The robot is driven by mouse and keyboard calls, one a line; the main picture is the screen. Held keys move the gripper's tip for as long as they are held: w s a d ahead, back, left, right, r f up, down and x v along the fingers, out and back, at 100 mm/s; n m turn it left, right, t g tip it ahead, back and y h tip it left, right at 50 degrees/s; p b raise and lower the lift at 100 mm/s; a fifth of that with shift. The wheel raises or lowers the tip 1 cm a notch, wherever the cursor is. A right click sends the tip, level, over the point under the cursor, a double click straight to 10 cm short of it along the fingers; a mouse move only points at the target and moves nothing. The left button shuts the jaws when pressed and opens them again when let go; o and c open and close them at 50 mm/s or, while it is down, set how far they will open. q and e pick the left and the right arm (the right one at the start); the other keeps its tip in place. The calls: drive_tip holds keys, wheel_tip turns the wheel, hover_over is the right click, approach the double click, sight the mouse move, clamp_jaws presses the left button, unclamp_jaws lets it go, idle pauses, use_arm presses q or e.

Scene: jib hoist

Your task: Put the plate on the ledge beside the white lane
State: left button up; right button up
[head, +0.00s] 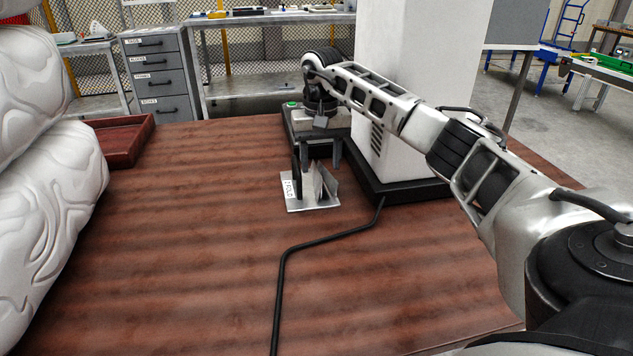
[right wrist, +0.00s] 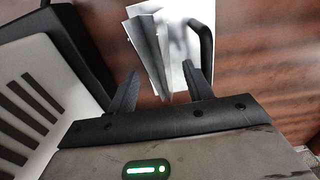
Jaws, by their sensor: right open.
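No loose flat plate shows clearly. A small metal stand with a flat base (head: 318,207) and upright grey sheets stands on the brown table, with a printed label on its left side. In the right wrist view the stand (right wrist: 147,30) shows from above, with a dark curved bar on its right. My right gripper (head: 318,162) is open over it. In the right wrist view its fingers (right wrist: 162,73) point at the upright sheets, which reach between them; I cannot tell whether they touch. No ledge or white lane can be made out for certain. My left gripper is out of view.
A white column (head: 410,90) on a black base (head: 410,190) stands right of the stand. A black cable (head: 281,285) crosses the table. White bulky shapes (head: 50,200) and a red-brown tray (head: 135,150) are left.

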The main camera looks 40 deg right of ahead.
sight(321, 168)
drive_tip(key=f, duration=0.4)
drive_tip(key=shift+w+d, duration=0.15)
drive_tip(key=shift+d, duration=0.05)
drive_tip(key=shift+r, duration=0.2)
clamp_jaws()
